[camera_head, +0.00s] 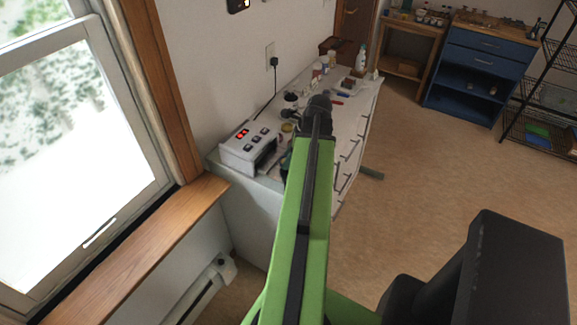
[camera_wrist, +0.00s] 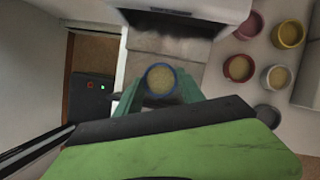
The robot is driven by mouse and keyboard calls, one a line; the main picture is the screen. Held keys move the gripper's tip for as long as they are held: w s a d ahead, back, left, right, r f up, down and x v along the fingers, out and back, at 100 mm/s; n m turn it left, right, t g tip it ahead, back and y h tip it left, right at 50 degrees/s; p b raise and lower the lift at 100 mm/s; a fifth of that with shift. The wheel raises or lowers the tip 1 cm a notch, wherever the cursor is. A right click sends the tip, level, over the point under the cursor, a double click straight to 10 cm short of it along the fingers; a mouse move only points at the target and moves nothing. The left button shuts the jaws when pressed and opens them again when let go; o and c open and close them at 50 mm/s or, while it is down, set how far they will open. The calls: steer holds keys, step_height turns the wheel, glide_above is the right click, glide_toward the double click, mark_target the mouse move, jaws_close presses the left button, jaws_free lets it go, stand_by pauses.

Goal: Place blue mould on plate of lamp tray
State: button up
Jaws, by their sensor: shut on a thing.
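In the wrist view the blue mould (camera_wrist: 161,68), a small round cup with a blue rim and beige filling, sits between the teal fingers of my gripper (camera_wrist: 161,86), which is shut on it. Just past the mould is the grey plate of the lamp tray (camera_wrist: 170,47), extending out of the lamp's dark opening. The white lamp (camera_wrist: 190,6) also shows in the head view as a box with a red display (camera_head: 246,150). From above, the mould appears close to the plate's near side; its height over it is unclear. In the head view my arm hides the mould.
The white bench (camera_head: 345,120) holds bottles and small items farther back. A wooden window sill (camera_head: 165,240) is at left.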

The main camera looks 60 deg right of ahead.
step_height(320, 180, down, 2)
steer(key=shift+b, duration=0.3)
steer(key=shift+r, duration=0.25)
steer(key=shift+f, duration=0.2)
steer(key=o, duration=1.3)
